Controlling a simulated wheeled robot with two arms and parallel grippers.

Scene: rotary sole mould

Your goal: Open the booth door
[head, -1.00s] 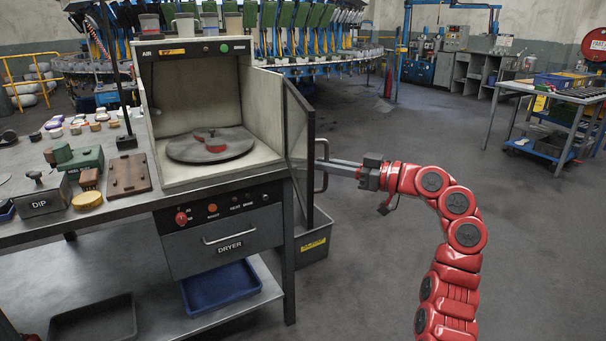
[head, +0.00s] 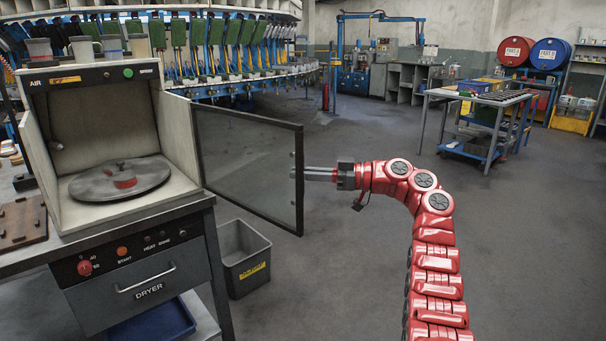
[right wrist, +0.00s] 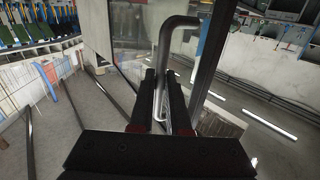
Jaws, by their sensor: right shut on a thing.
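The booth door (head: 246,160) is a dark-framed glass panel. It stands swung wide to the right of the booth (head: 112,130), whose front is uncovered. My right gripper (head: 308,173) is at the door's outer edge. In the right wrist view its two fingers (right wrist: 162,112) are shut around the bent metal door handle (right wrist: 163,62). In the head view the door frame hides most of the handle. Inside the booth a round turntable (head: 88,184) carries a small red and grey piece (head: 124,180). My left gripper is not in view.
A grey bin (head: 240,265) stands on the floor below the door. The dryer drawer (head: 150,283) is under the booth. A table (head: 440,93) with crates stands at the back right. The floor around my right arm is clear.

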